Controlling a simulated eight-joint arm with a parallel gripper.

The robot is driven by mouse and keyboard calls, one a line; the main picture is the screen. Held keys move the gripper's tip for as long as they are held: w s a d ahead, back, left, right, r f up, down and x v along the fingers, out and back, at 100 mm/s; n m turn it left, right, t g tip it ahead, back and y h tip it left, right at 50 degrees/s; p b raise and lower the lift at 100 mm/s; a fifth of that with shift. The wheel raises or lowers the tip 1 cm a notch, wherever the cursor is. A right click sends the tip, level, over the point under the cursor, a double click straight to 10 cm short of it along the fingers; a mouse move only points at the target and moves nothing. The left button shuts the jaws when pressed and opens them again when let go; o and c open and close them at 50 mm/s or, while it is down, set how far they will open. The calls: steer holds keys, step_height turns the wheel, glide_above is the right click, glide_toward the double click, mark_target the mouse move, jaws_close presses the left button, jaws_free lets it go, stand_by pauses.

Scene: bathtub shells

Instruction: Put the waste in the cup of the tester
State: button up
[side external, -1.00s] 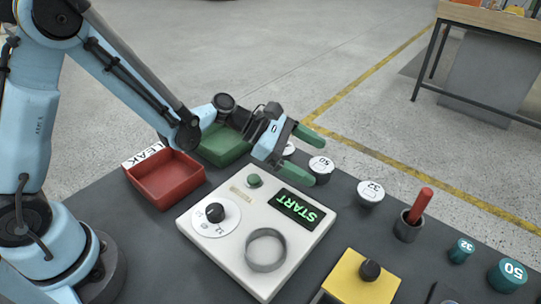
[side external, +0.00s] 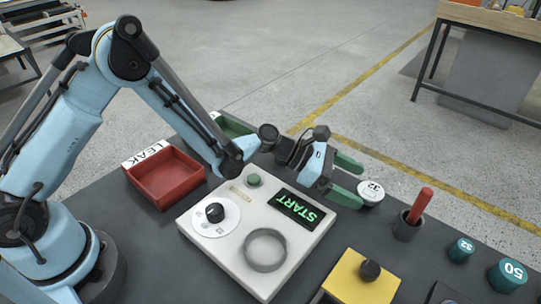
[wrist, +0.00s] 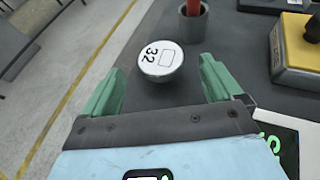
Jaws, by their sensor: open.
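A round white-topped waste (side external: 370,189) marked 32 stands on the dark table just ahead of my gripper (side external: 350,181). In the wrist view the same waste (wrist: 161,60) shows between and slightly beyond the two green fingers, with a gap on each side. My gripper is open and empty. The cup looks empty.
A dark holder (side external: 407,228) with a red stick stands right of the waste. A yellow block (side external: 361,278) with a black knob is nearer. Teal pieces marked 32 (side external: 461,250) and 50 (side external: 507,276) are at right. A red LEAK tray (side external: 166,180) and green tray (side external: 233,126) are at left.

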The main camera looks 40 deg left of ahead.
mark_target(368, 190)
steer(key=shift+x, duration=1.7)
steer(key=shift+r, duration=0.1)
steer(key=c, duration=1.4)
steer(key=shift+r, duration=0.1)
